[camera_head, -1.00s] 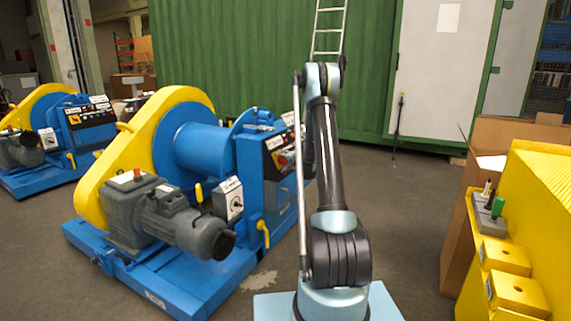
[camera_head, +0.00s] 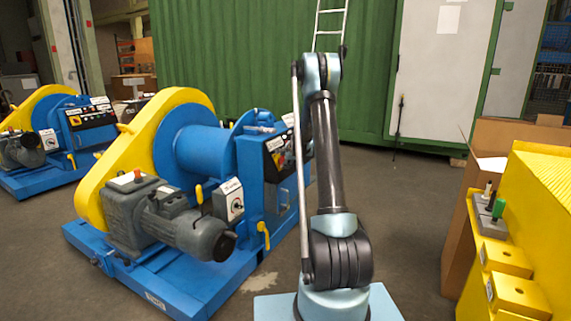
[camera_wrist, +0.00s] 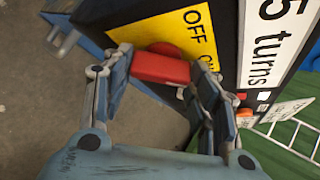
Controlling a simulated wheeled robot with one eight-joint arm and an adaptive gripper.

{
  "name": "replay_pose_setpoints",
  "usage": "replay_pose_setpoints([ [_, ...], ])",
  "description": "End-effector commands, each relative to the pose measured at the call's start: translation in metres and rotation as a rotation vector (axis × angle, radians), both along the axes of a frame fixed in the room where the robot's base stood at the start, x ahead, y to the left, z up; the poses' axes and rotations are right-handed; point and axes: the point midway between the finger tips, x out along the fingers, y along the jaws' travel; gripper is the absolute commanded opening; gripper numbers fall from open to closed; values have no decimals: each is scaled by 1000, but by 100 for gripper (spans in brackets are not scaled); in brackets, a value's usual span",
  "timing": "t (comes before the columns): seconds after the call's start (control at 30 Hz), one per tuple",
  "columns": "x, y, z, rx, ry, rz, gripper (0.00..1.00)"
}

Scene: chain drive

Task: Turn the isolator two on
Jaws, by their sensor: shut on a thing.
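The isolator's red handle (camera_wrist: 160,68) sits on a yellow plate (camera_wrist: 172,28) marked OFF and, partly hidden, ON, in the wrist view. My gripper (camera_wrist: 163,72) is shut on this red handle, with one finger on each side. The handle lies across the picture, slightly tilted. In the head view, the near blue and yellow winch (camera_head: 200,150) carries a dark control panel (camera_head: 273,146) beside my arm. My gripper is hidden there. I cannot read an isolator number in either view.
A smaller red part (camera_wrist: 241,96) and a white "5 turns" label (camera_wrist: 272,42) are near my right finger. A second winch (camera_head: 55,135) stands far left. A yellow unit (camera_head: 540,220) with a green-knobbed control stands right. Open floor lies around my base.

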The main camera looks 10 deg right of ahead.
Motion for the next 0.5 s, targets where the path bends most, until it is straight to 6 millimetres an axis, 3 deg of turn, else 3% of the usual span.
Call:
replay_pose_setpoints([
  [0.5, -1, -2, -2, 87, 127, -75, 30],
])
